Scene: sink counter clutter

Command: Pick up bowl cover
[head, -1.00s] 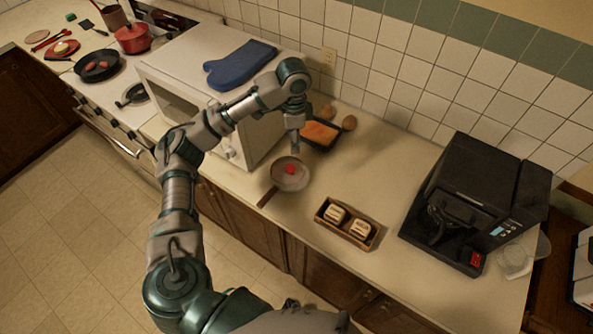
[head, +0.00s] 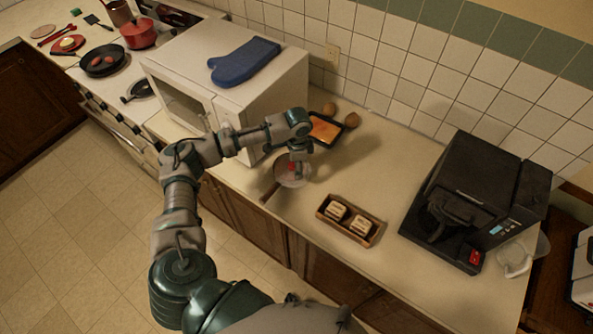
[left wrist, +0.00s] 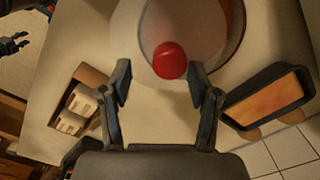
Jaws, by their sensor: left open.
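The bowl cover (head: 283,180) is a pale, see-through lid with a red knob, sitting on a round pan with a brown handle (head: 269,193) on the counter. In the left wrist view the cover (left wrist: 190,20) is at the top middle and its red knob (left wrist: 169,60) is just beyond my fingertips. My left gripper (head: 297,172) is above the cover and hides part of it. In the left wrist view my left gripper (left wrist: 160,83) is open, with nothing between its fingers. A dark hand-like part, seemingly my right gripper (left wrist: 14,43), shows at the left edge.
A dark dish (head: 341,134) with orange contents is behind, near the brown round items (head: 351,119). The white microwave (head: 270,88) is close on the left; a black coffee machine (head: 470,195) stands right.

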